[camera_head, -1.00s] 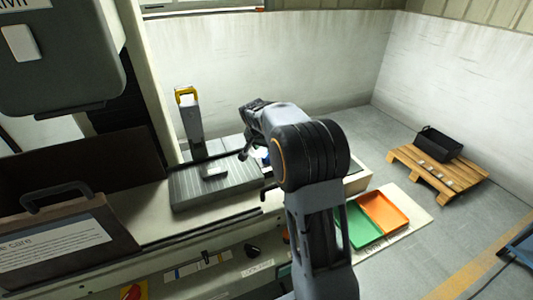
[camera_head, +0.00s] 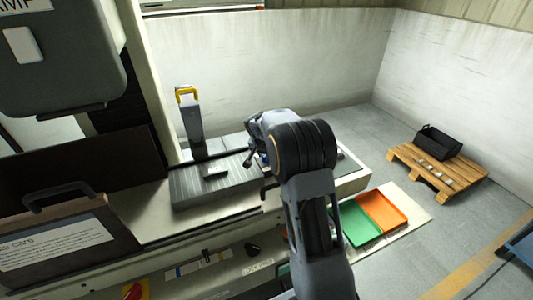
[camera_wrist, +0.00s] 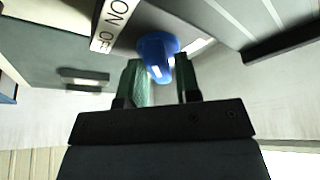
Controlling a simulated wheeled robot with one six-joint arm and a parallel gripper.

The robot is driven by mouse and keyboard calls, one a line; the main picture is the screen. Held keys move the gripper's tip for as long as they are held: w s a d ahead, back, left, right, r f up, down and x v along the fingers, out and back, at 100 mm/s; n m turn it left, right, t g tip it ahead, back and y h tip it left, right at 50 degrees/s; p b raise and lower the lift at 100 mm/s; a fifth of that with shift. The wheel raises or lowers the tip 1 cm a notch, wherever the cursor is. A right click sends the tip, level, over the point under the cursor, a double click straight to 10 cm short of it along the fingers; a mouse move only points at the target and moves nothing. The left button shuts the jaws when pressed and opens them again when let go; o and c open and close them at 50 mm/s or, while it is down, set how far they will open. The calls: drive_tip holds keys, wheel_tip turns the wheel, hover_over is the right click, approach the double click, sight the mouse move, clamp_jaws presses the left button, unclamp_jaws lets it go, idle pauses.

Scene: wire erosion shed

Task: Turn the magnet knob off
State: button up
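The blue magnet knob (camera_wrist: 157,48) shows in the wrist view, right beside a white label (camera_wrist: 110,24) lettered ON and OFF. My gripper (camera_wrist: 162,68) has its two green fingers apart, with the narrow end of the knob showing at the gap between the fingertips. I cannot tell whether either finger touches it. In the head view the grey ribbed magnet block (camera_head: 195,187) lies on the machine bed. My gripper (camera_head: 250,160) is at the block's right end, partly hidden by my wrist, and the knob is hidden there.
A yellow-topped upright post (camera_head: 191,120) stands behind the block. A small dark bar (camera_head: 216,173) lies on the block. Green (camera_head: 357,222) and orange (camera_head: 382,210) trays sit at the right, with a pallet (camera_head: 440,172) beyond.

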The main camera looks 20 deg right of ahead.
clamp_jaws()
drive_tip(key=shift+n, duration=0.3)
drive_tip(key=n+t+y, duration=0.1)
drive_tip(key=n, duration=0.2)
drive_tip(key=shift+d+n, duration=0.1)
drive_tip(key=shift+n, duration=0.3)
drive_tip(key=n+y+b, duration=0.1)
drive_tip(key=n, duration=0.1)
drive_tip(key=shift+f+n, duration=0.1)
drive_tip(key=shift+n, duration=0.3)
drive_tip(key=n+y+b, duration=0.1)
drive_tip(key=n, duration=0.1)
drive_tip(key=n+y+b, duration=0.1)
drive_tip(key=n+b, duration=0.1)
drive_tip(key=n, duration=0.1)
drive_tip(key=shift+d+f+y+b, duration=0.1)
drive_tip(key=shift+y+b, duration=0.2)
drive_tip(key=n+y+b, duration=0.1)
drive_tip(key=n, duration=0.4)
drive_tip(key=shift+r+g+y+b, duration=0.2)
drive_tip(key=shift+g+y+b, duration=0.2)
drive_tip(key=shift+n, duration=0.5)
